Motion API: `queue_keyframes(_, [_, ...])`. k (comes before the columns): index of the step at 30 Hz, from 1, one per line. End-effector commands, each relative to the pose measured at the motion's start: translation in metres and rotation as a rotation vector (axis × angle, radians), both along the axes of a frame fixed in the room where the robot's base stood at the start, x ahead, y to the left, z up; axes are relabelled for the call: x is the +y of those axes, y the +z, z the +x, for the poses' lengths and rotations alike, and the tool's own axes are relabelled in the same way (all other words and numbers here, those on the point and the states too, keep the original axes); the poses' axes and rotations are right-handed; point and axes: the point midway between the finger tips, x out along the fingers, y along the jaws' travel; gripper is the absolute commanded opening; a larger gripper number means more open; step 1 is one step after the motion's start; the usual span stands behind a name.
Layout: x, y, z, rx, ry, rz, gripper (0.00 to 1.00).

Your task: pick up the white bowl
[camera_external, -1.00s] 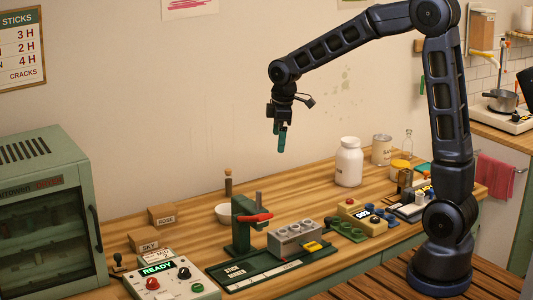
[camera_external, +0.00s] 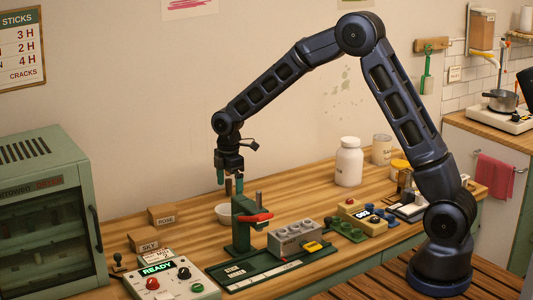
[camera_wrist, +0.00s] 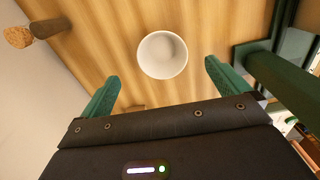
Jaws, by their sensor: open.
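The white bowl (camera_external: 224,213) sits upright on the wooden table, just behind and left of the green press with the red handle (camera_external: 250,224). In the wrist view the bowl (camera_wrist: 162,55) is round, looks empty, and lies beyond and between my two green fingertips. My gripper (camera_external: 230,183) points down above the bowl with a gap between them. It is open and empty, and its fingers (camera_wrist: 158,80) are spread wide in the wrist view. Part of the bowl's right side is hidden by the press in the external view.
The ROSE block (camera_external: 162,215) and SKY block (camera_external: 144,239) lie to the left. A white jar (camera_external: 348,162) stands to the right.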

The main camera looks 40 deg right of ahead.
Motion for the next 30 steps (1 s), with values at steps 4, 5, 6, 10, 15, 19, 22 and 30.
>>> queue_keyframes(4, [0.000, -0.023, -0.001, 0.003, 0.000, -0.001, 1.00])
queue_keyframes(5, [0.000, -0.027, -0.001, 0.003, -0.001, -0.002, 1.00])
queue_keyframes(6, [0.000, -0.031, 0.000, 0.002, -0.001, -0.001, 1.00])
queue_keyframes(10, [0.000, -0.038, 0.000, 0.000, -0.002, 0.000, 1.00])
queue_keyframes(15, [0.005, -0.051, -0.002, 0.002, 0.000, -0.001, 1.00])
queue_keyframes(19, [0.010, -0.068, -0.002, 0.002, -0.001, -0.002, 1.00])
queue_keyframes(22, [0.010, -0.082, -0.002, 0.001, -0.001, -0.002, 1.00])
queue_keyframes(30, [0.010, -0.089, -0.002, 0.000, -0.002, 0.000, 1.00])
